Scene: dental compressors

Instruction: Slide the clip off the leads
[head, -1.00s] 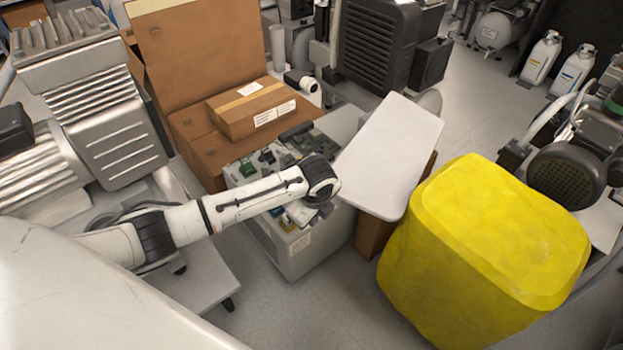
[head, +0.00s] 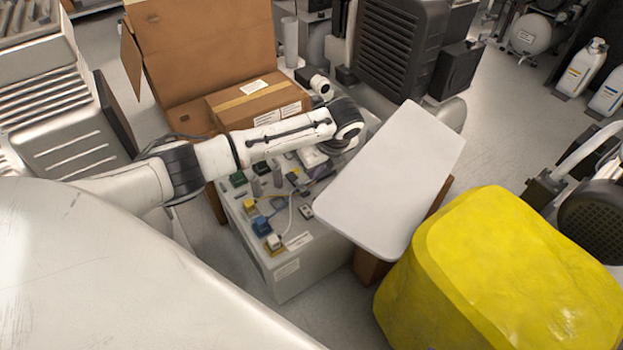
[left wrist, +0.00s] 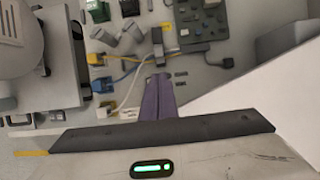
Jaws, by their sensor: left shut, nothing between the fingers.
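My left gripper (left wrist: 158,80) is shut and empty, its purple-grey fingers pointing over the grey top of a cabinet. In the head view its white body (head: 312,156) hangs above the cabinet's back part, its fingers unclear. A yellow lead (left wrist: 128,58) and a white lead (left wrist: 129,92) run from plugs at the left toward the fingertips; they also show in the head view, the white one (head: 290,212) curving over the top. A blue plug (left wrist: 103,85) sits between their plugs. I cannot make out the clip for certain. My right gripper is not in view.
The cabinet (head: 287,280) carries several small parts. A pale tilted board (head: 385,185) stands close on its right, beside a large yellow block (head: 490,270). Cardboard boxes (head: 200,50) stand behind. Grey cylinders (left wrist: 130,36) stand beyond the fingertips.

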